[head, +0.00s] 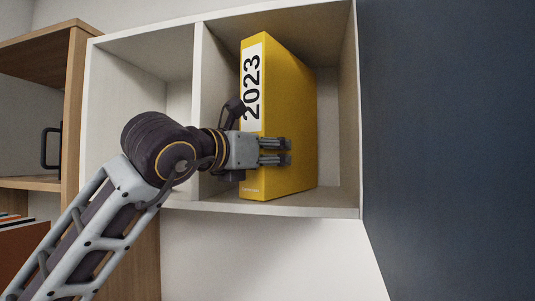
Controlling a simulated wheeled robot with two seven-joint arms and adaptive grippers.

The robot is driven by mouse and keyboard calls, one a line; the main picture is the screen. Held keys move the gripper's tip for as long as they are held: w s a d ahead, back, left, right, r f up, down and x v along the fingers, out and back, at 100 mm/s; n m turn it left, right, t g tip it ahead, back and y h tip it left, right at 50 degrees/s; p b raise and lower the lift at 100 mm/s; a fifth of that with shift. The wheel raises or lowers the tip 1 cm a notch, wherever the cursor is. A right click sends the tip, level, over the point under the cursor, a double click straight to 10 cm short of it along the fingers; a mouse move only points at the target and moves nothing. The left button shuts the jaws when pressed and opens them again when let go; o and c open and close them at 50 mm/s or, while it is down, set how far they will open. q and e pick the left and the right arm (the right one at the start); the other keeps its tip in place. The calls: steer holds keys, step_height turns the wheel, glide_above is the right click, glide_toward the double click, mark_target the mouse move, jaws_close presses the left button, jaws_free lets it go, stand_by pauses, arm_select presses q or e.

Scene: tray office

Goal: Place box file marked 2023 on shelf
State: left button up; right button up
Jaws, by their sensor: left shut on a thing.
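The yellow box file (290,115) has a white label reading 2023 on its spine. It stands upright in the right compartment of the white shelf (290,206), with its spine facing out near the front edge. My left gripper (288,151) is at the lower part of the file and is shut on it; the far finger contact is partly hidden. The file's base appears at the shelf board, but I cannot tell whether it touches. My right gripper is not in view.
A white divider (198,80) stands left of the file, and the left compartment (150,62) looks empty. Free room lies right of the file. A wooden cabinet (74,100) with a dark mug-like object (50,148) is at the left. A dark blue wall (450,150) fills the right.

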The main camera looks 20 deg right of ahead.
arm_select(q)
steer(key=o, duration=1.2)
steer(key=shift+f, duration=0.1)
steer(key=o, duration=0.5)
steer(key=shift+o, duration=0.2)
steer(key=shift+a, duration=0.1)
steer(key=b+v, duration=0.4)
steer(key=v, duration=0.8)
